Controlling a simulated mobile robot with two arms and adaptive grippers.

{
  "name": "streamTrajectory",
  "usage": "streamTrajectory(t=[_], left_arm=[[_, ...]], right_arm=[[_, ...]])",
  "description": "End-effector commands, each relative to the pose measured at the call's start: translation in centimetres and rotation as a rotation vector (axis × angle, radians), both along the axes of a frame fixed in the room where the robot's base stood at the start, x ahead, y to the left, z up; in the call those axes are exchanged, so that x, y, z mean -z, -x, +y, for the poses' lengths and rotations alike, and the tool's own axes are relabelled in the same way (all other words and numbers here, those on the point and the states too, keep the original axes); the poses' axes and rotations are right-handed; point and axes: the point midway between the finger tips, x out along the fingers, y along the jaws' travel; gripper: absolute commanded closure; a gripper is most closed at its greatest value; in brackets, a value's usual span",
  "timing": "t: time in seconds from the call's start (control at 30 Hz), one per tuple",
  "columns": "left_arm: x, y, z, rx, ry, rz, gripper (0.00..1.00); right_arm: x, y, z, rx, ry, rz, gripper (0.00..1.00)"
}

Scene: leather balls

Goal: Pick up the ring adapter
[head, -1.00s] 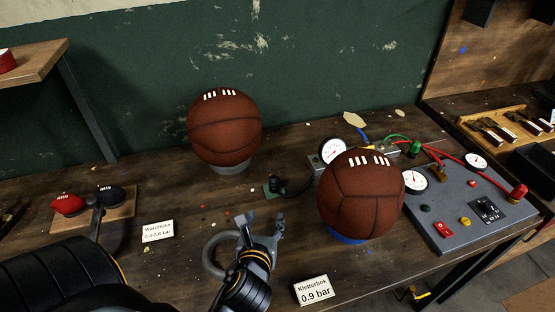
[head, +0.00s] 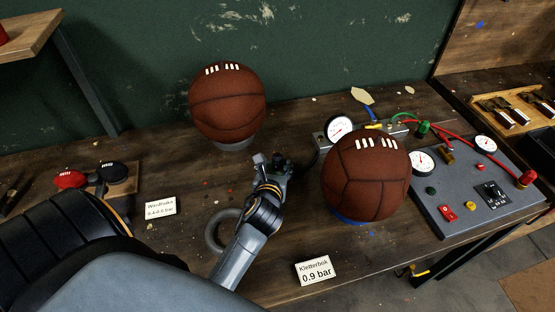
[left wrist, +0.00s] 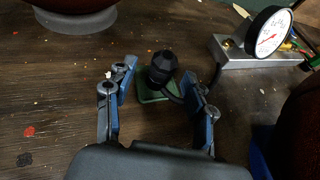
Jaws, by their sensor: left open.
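A black rounded fitting (left wrist: 162,66), likely the ring adapter, stands on a small green base (left wrist: 152,92) on the bench in the left wrist view. A dark hose runs from it toward the gauge block. My left gripper (left wrist: 157,92) is open, with one blue-padded finger on each side of the fitting and nothing held. Contact with it cannot be told. In the head view my left gripper (head: 269,163) hides most of the fitting. My right gripper is not in view.
A brown ball (head: 227,103) stands behind the gripper, and another ball (head: 366,175) on a blue ring stands close to its right. A gauge (head: 339,129) is behind that ball. A grey ring (head: 213,232) lies beside my left arm. The control panel (head: 470,195) is at right.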

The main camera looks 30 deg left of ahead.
Motion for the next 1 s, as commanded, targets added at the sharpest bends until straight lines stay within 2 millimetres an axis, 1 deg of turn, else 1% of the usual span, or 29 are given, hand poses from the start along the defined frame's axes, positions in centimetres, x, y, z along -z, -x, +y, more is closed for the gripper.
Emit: streamTrajectory(t=[0.03, 0.2, 0.47, 0.5, 0.57, 0.6, 0.67, 0.7, 0.77, 1.0], left_arm=[[0.0, -0.9, 0.2, -0.002, 0.004, -0.002, 0.46], [0.9, -2.6, 1.1, 0.0, 0.002, -0.001, 0.46], [1.1, -2.9, 1.3, 0.001, 0.002, -0.001, 0.46], [1.1, -2.9, 1.3, 0.001, 0.002, -0.001, 0.48], [1.1, -2.9, 1.3, 0.001, 0.002, -0.001, 0.6], [1.1, -2.9, 1.3, 0.001, 0.002, -0.001, 0.68], [1.1, -2.9, 1.3, 0.001, 0.002, -0.001, 0.8], [1.1, -2.9, 1.3, 0.001, 0.002, -0.001, 0.88], [1.1, -2.9, 1.3, 0.001, 0.002, -0.001, 1.0], [1.1, -2.9, 1.2, 0.001, 0.002, -0.001, 1.0]], right_arm=[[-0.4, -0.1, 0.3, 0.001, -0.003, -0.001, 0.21], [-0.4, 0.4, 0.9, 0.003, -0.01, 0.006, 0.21], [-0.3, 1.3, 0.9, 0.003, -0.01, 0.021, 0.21], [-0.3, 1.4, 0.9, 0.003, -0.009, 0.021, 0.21], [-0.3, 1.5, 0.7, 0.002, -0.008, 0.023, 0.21], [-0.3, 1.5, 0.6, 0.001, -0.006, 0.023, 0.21], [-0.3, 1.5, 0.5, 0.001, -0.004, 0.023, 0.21], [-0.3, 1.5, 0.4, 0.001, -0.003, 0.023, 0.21], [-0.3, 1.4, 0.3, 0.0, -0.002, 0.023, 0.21], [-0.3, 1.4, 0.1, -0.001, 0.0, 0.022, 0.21]])
